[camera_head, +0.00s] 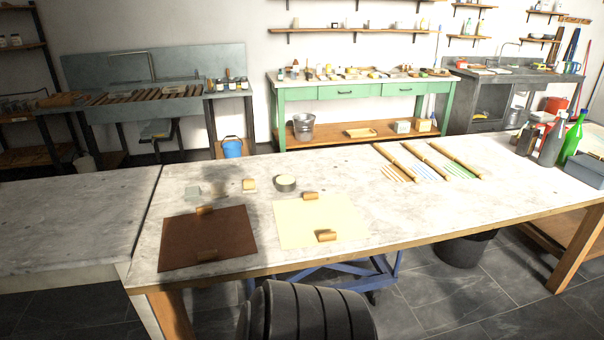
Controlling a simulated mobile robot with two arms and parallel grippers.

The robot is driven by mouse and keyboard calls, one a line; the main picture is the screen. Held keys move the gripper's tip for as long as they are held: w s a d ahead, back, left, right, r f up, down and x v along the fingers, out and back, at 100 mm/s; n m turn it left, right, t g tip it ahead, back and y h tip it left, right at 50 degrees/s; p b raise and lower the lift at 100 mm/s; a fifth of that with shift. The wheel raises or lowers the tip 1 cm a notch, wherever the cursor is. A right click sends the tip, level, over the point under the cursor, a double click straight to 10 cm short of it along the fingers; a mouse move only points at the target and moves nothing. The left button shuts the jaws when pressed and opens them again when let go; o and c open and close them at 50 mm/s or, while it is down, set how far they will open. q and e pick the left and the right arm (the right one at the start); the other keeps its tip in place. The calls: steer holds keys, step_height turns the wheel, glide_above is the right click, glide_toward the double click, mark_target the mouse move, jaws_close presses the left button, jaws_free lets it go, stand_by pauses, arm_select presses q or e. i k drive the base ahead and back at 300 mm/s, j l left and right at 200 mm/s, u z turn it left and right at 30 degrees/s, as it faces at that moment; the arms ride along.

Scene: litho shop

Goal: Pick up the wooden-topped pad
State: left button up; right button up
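A small block (249,184) with a tan top and paler lower part lies on the pale stone-topped table (350,185). It looks like the wooden-topped pad, but it is too small to be sure. It sits left of a round tin (286,184) and right of a grey-green block (192,191), apart from both. Neither of my grippers is in view.
A brown board (207,240) and a cream sheet (292,225), each with short wooden rolls, lie nearer the front edge. Long wooden sticks (397,161) lie to the right. Bottles (571,140) stand at the far right. Bare tabletop surrounds the small block.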

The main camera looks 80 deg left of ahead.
mark_target(249, 187)
steer(key=u, duration=3)
